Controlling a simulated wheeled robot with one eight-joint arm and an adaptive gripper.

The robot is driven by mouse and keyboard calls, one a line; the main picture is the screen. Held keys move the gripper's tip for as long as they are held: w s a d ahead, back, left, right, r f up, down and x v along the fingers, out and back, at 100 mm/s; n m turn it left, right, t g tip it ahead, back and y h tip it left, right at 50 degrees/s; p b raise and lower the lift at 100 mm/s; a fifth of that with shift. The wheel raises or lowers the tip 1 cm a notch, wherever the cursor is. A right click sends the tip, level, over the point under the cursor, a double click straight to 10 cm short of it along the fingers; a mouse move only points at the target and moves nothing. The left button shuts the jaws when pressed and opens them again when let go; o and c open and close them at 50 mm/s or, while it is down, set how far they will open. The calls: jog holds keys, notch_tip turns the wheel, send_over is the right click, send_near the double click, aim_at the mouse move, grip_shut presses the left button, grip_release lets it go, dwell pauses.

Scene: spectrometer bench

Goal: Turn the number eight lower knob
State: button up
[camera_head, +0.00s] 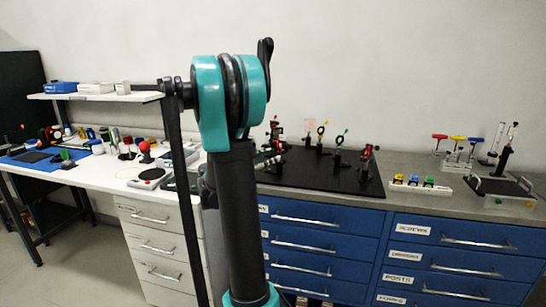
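Several small optical mounts on posts stand on a black breadboard (318,179) on the grey bench top. They include a black mount with a green tip (339,142), a mount with a yellow part (321,131) and a red and black mount (367,152). Their knobs are too small to tell apart, and no number eight can be read. My teal and black arm rises in front of the board's left end and hides part of that area. I cannot make out my gripper's fingertips.
Blue drawers (315,240) are under the bench. To the right are a white holder with coloured blocks (420,185), coloured-handled tools (457,140) and a black stand (503,165). A white table (100,172) with a shelf (100,97) and many small items is at left.

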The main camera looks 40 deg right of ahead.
jog(key=s+a, duration=0.1)
jog(key=a, duration=0.8)
jog(key=shift+a, duration=0.35)
jog(key=shift+s, duration=0.1)
